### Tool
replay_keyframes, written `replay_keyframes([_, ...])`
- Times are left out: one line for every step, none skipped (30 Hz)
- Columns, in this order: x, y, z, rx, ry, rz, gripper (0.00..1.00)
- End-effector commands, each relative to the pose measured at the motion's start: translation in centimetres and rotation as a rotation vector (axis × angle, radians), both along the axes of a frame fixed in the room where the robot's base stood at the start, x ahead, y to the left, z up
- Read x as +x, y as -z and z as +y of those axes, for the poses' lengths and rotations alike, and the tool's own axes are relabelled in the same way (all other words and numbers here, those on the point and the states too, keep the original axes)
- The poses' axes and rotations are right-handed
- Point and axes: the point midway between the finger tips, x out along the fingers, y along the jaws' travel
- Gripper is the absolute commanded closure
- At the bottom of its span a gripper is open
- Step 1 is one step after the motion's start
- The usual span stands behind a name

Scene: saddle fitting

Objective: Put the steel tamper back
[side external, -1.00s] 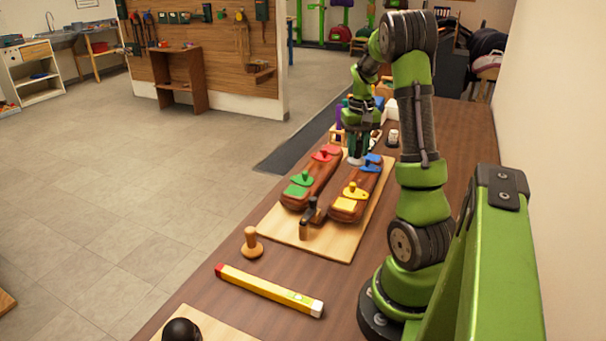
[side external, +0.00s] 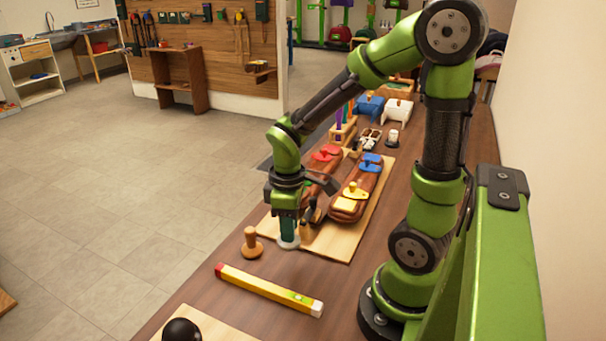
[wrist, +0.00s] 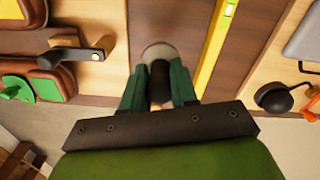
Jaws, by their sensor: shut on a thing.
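My gripper (side external: 288,230) is shut on the steel tamper, pointing down near the front left corner of the light board (side external: 330,245). The tamper's round silver base (side external: 288,243) shows below the fingers. In the wrist view, the tamper's dark handle (wrist: 160,82) stands between the two green fingers of my gripper (wrist: 158,88), with the silver disc (wrist: 158,53) beyond. The disc lies over brown bench top, between the board and the yellow level. I cannot tell whether it touches the bench.
A wooden knobbed tool (side external: 252,243) stands just left of my gripper. A yellow level (side external: 268,290) lies in front. Brown forms with coloured knobbed pieces (side external: 352,192) and a dark-handled block (wrist: 80,48) sit on the board. A black-knobbed tool (side external: 182,331) is at the near edge.

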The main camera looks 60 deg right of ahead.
Motion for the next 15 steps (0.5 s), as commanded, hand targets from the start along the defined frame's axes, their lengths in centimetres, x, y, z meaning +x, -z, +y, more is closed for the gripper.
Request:
replay_keyframes([0.0,1.0,0.0,0.002,-0.003,0.006,0.94])
replay_keyframes([0.0,1.4,0.0,0.003,-0.003,0.005,0.94])
replay_keyframes([0.0,2.0,0.0,0.003,-0.002,0.005,0.94])
replay_keyframes([0.0,2.4,0.0,0.002,-0.002,0.004,0.94])
replay_keyframes([0.0,2.7,0.0,0.002,-0.002,0.004,0.94])
replay_keyframes([0.1,3.0,0.0,0.001,-0.001,0.002,0.94])
replay_keyframes([0.1,3.3,-0.1,0.001,0.000,0.002,0.94])
replay_keyframes([0.1,3.6,-0.1,0.001,0.000,0.002,0.94])
replay_keyframes([0.0,4.1,0.0,0.002,0.000,0.004,0.94])
replay_keyframes([0.0,4.6,0.0,0.002,0.000,0.004,0.94])
replay_keyframes([0.0,5.1,0.0,0.002,0.000,0.005,0.94])
replay_keyframes([0.0,5.6,0.0,0.002,0.000,0.005,0.94])
replay_keyframes([0.0,6.0,0.0,0.002,0.001,0.005,0.94])
replay_keyframes([0.0,6.3,0.0,0.002,0.000,0.004,0.94])
replay_keyframes([0.1,6.6,0.0,0.001,0.001,0.002,0.94])
